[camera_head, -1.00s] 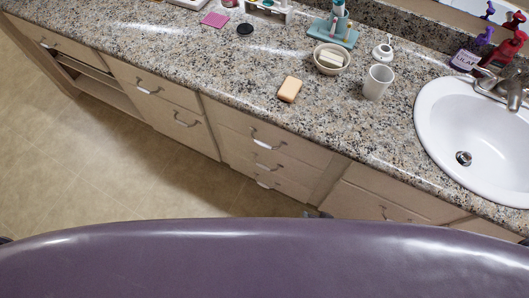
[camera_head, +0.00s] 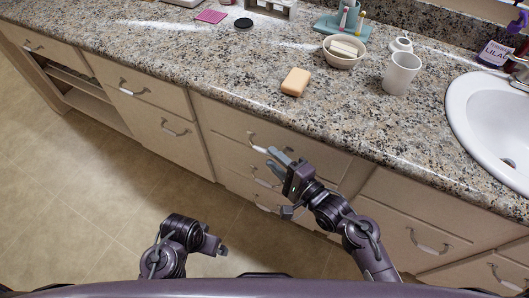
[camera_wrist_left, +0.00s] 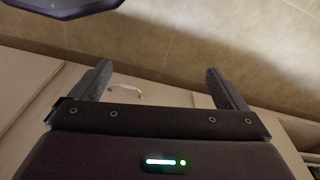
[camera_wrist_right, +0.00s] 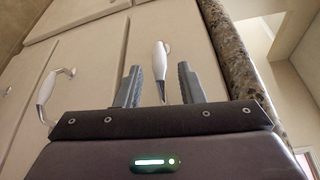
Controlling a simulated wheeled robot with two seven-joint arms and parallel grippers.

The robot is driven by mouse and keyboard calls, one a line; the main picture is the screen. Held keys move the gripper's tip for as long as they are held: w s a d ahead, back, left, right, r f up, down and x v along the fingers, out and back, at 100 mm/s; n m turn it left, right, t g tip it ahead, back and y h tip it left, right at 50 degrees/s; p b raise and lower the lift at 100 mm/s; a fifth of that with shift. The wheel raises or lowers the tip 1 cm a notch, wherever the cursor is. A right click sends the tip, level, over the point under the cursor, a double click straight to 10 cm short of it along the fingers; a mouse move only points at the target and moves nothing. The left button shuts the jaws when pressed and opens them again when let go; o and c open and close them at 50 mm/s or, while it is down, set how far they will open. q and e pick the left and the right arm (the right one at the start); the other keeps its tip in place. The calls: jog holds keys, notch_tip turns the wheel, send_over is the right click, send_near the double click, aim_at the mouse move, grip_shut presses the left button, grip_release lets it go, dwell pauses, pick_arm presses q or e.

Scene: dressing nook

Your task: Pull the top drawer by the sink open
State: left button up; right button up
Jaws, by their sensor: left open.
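The top drawer (camera_head: 225,116) left of the sink is flush with the cabinet front under the counter. Its metal handle with a white grip (camera_head: 258,148) shows beside my right fingertips. My right gripper (camera_head: 275,160) is partly open at this handle. In the right wrist view the handle (camera_wrist_right: 160,62) stands between the two fingers (camera_wrist_right: 160,78), with gaps on both sides. My left gripper (camera_head: 222,250) is low in front of the cabinet, away from the drawers. In the left wrist view its fingers (camera_wrist_left: 160,82) are wide apart and empty.
Lower drawer handles (camera_head: 264,183) sit below the top one. The granite counter (camera_head: 180,62) overhangs the drawers. It carries a soap bar (camera_head: 296,81), a white cup (camera_head: 400,73), a bowl (camera_head: 343,52) and the sink (camera_head: 490,120). The floor (camera_head: 80,190) at left is clear.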

aim_at(265, 150)
pick_arm(q)
jog(key=shift+s+d+r+b, duration=0.15)
jog(key=shift+r+b, duration=0.15)
jog(key=shift+r, duration=1)
pick_arm(e)
jog(key=shift+x, duration=2.15)
grip_shut()
